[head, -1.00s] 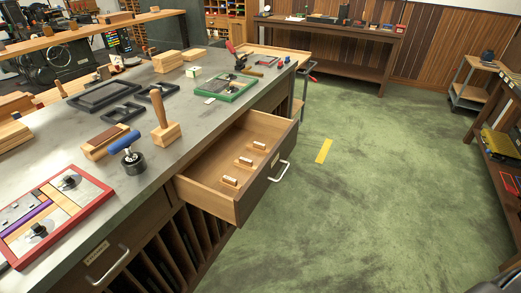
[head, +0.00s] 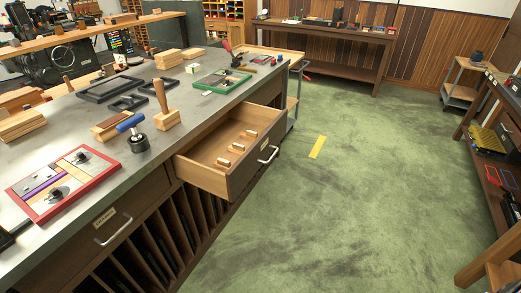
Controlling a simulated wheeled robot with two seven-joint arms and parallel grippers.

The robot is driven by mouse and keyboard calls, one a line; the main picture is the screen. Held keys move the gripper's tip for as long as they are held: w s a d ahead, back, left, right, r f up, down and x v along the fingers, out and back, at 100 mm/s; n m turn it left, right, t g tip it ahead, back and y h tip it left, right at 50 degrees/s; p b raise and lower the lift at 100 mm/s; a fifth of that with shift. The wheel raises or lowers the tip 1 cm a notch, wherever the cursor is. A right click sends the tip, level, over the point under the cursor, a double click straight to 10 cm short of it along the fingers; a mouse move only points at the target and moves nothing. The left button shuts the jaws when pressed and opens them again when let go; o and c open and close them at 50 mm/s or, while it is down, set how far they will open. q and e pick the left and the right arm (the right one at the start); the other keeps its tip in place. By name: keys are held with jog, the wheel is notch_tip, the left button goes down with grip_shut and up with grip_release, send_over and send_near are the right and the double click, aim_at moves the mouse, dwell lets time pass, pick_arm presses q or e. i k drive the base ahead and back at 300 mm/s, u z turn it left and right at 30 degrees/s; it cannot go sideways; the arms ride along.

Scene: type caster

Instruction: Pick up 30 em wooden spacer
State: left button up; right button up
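Several small wooden blocks lie in a row in an open drawer; the nearest block (head: 224,162) is close to the drawer's near end, another block (head: 238,147) is in the middle and another block (head: 250,133) is further back. Their markings are too small to read, so I cannot tell which is the 30 em spacer. The wooden drawer (head: 214,187) is pulled out from the bench, with a pale handle (head: 268,154) on its front. Neither of my grippers is in view.
The grey bench top (head: 75,155) carries a red-framed tray (head: 92,198), a blue-handled roller (head: 137,140), a wooden-handled block (head: 166,117) and a green frame (head: 221,82). Green floor (head: 350,190) is open to the right. A shelf unit (head: 490,175) stands at far right.

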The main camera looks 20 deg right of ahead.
aim_at(252, 136)
jog(key=u, duration=0.05)
jog(key=k, duration=0.8)
jog(key=z, duration=0.8)
jog(key=i, duration=0.7)
jog(key=z, duration=0.65)
jog(key=i, duration=0.75)
jog(key=u, duration=0.6)
jog(key=i, duration=0.75)
jog(key=u, duration=0.6)
